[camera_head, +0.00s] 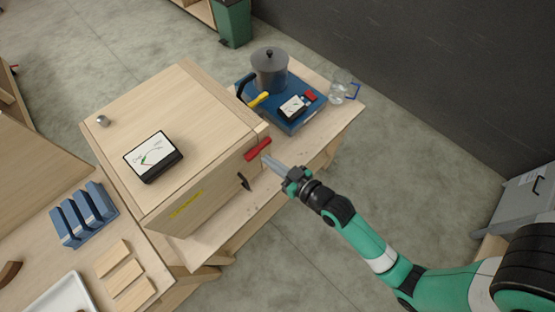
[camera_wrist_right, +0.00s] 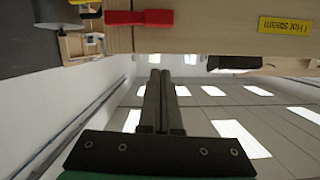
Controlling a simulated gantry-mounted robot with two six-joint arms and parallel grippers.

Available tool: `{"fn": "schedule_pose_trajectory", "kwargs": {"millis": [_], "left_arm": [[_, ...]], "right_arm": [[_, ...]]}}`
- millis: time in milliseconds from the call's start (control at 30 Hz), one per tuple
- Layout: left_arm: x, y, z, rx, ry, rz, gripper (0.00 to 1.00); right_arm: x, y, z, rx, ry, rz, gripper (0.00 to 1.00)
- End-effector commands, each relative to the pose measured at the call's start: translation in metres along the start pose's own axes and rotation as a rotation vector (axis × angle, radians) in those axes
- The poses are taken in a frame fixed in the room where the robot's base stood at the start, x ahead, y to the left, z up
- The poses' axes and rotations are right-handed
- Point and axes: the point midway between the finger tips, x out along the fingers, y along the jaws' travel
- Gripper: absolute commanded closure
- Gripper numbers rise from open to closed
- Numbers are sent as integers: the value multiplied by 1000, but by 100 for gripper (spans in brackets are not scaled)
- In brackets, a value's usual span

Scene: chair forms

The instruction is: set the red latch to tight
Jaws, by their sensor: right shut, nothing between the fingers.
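The red latch (camera_head: 258,148) is a red lever on the side face of the wooden box (camera_head: 190,119), near its right-hand corner. In the right wrist view the latch (camera_wrist_right: 139,17) lies level across the top of the picture, against the wooden face. My right gripper (camera_head: 267,159) is shut and empty. Its fingertips are close beside the latch in the head view; in the wrist view the fingers (camera_wrist_right: 160,75) end below the latch, with a visible gap. I cannot tell the exact distance. My left gripper is not in view.
A gauge (camera_head: 153,157) sits on the box. A black handle (camera_head: 243,181) and a yellow label (camera_head: 187,205) are on its side. A blue platform (camera_head: 291,119) with a grey pot (camera_head: 270,68) stands behind, beside a glass jug (camera_head: 342,86). A blue rack (camera_head: 84,214) stands left.

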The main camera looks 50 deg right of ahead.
Motion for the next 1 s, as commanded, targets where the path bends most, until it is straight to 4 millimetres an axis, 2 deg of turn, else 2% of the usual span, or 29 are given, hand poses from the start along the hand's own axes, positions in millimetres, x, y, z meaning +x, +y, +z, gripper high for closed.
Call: {"fn": "schedule_pose_trajectory", "kwargs": {"millis": [100, 233, 867, 967, 1000], "left_arm": [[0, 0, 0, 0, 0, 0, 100], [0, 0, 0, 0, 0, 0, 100], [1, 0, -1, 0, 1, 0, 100], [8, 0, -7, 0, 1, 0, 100], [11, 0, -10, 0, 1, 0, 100]], "right_arm": [[-18, 0, 1, 0, -1, 0, 100], [-27, 0, 0, 0, 0, 0, 100], [-28, -1, -2, 0, 0, -1, 100], [-25, -7, -22, -4, 26, -14, 100], [-20, -11, -39, -6, 53, -22, 100]]}}
